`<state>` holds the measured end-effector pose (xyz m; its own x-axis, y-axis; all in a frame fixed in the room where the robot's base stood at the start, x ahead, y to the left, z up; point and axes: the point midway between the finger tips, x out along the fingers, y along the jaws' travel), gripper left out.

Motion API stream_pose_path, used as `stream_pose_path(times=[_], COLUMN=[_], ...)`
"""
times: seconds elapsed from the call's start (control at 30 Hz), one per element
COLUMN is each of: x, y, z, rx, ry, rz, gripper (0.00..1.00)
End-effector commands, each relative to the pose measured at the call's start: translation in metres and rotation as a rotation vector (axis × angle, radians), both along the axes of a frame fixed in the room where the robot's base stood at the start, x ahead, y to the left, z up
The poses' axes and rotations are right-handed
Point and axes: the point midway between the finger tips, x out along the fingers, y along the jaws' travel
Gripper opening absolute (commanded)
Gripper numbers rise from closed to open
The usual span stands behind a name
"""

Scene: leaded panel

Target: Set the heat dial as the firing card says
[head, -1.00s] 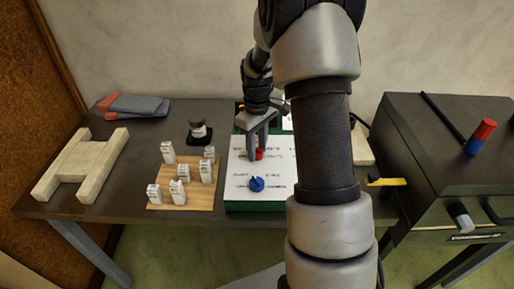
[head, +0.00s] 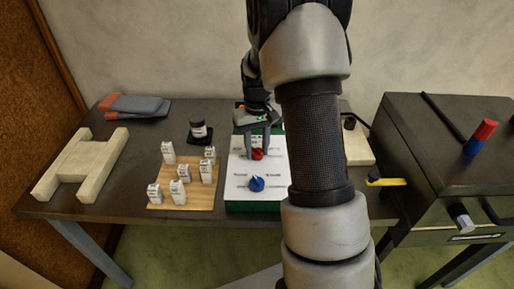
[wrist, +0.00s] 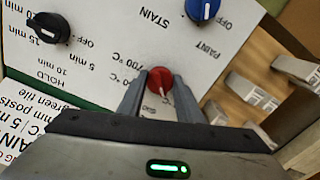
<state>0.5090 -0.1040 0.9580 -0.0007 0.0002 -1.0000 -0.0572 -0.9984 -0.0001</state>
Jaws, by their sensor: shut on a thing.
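The red heat dial (head: 257,155) is on the white face of the control box (head: 240,198), behind the blue dial (head: 257,184). My gripper (wrist: 160,86) is shut on the red dial (wrist: 159,78), one finger on each side. The dial's white pointer mark faces down toward the gripper in the wrist view. A 700 °C label stands close by; other heat labels are partly hidden by the fingers.
The black hold dial (wrist: 48,27) and the blue dial (wrist: 201,8) flank the red one. A wooden board (head: 210,199) with several white labelled blocks stands left of the box. A kiln-like dark cabinet (head: 440,125) is at right.

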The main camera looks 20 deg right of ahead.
Motion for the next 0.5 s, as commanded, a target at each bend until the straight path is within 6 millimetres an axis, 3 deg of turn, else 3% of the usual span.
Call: stream_pose_path(times=[0.33,0.37,0.47,0.5], x=[0.0008,0.0008,0.0008,0.0007], y=[0.0,0.0,0.0,0.0], z=[0.0011,0.0011,0.001,0.0009], rx=[0.0,0.0,0.0,0.0], ry=[-0.002,-0.002,-0.002,-0.002], rz=[-0.003,-0.002,-0.002,-0.002], gripper=[0.1,0.34,0.51,0.51])
